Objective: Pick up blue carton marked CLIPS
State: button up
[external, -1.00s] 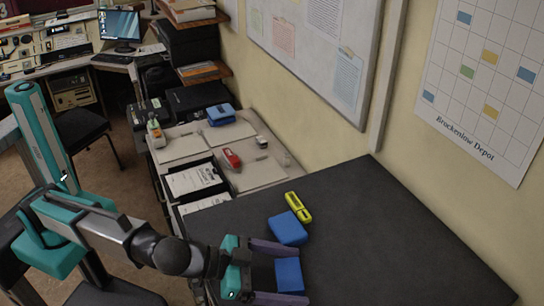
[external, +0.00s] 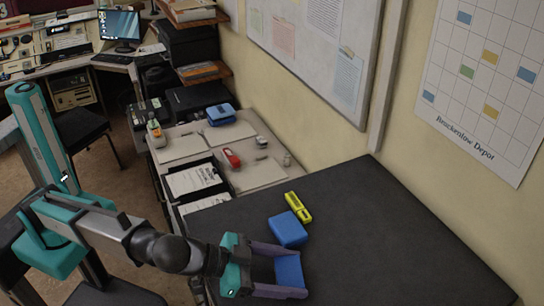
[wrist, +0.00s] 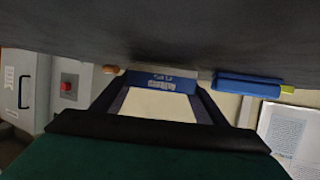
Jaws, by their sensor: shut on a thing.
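A blue carton (external: 289,270) is between the two fingers of my gripper (external: 277,270) at the near edge of the dark table in the external view. The fingers are shut on its sides. In the wrist view the held carton (wrist: 160,79) shows a blue face with pale lettering too blurred to read for sure, and a cream face below it. I cannot tell whether it is clear of the table. A second blue carton (external: 288,229) lies just beyond my gripper, apart from it.
A yellow object (external: 298,207) touches or nearly touches the second blue carton. The dark table (external: 400,245) is clear to the right, up to the wall. A lower desk behind holds a red stapler (external: 232,158), papers and a blue box (external: 221,114).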

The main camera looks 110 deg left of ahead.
aim_at(282, 269)
jog(key=shift+r+b, duration=0.55)
jog(key=shift+r, duration=0.85)
jog(key=shift+s, duration=0.8)
jog(key=s+b, duration=0.1)
jog(key=s, duration=0.3)
jog(key=s+b, duration=0.1)
jog(key=s, duration=0.4)
jog(key=s+a+r+b, duration=0.1)
jog(key=s, duration=0.3)
jog(key=shift+s, duration=0.15)
jog(key=shift+s+r, duration=0.15)
jog(key=shift+s, duration=0.45)
